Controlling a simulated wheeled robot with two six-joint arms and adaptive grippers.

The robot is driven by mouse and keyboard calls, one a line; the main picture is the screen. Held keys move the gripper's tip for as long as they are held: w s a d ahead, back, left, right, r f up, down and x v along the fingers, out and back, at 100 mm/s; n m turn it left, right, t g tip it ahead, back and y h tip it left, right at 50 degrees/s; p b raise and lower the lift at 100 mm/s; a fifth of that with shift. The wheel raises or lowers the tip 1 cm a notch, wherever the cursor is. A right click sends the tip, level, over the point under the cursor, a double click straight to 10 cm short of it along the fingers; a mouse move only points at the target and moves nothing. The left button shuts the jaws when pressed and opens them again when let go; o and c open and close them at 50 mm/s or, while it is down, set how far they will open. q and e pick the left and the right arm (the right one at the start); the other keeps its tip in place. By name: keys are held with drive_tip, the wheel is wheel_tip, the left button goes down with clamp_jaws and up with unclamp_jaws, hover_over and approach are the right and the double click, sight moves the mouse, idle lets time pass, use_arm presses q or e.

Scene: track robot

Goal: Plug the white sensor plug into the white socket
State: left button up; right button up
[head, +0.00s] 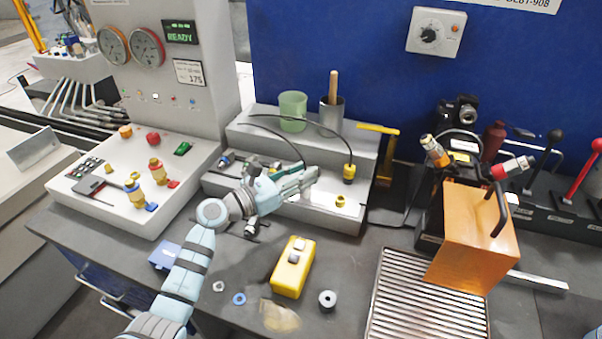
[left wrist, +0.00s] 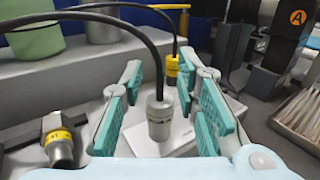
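The pale grey-white sensor plug (left wrist: 160,120) stands upright under a black cable in the left wrist view. My left gripper (left wrist: 160,85) is open, with one teal-padded finger on each side of the plug, and no clear contact shows. A white plate (left wrist: 182,140) lies under or just behind the plug; I cannot tell whether it is the socket. In the head view my left gripper (head: 308,180) reaches across the front of the grey stepped bench block (head: 330,212) and hides the plug. My right gripper is not in view.
A yellow plug (head: 349,172) on a second black cable stands to the right, also seen in the left wrist view (left wrist: 172,65). A yellow-banded metal connector (left wrist: 60,140) is at left. A green cup (head: 293,110) stands behind. A yellow box (head: 293,268) lies in front.

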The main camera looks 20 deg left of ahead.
use_arm(q)
drive_tip(key=v, duration=1.2)
drive_tip(key=shift+r, duration=0.1)
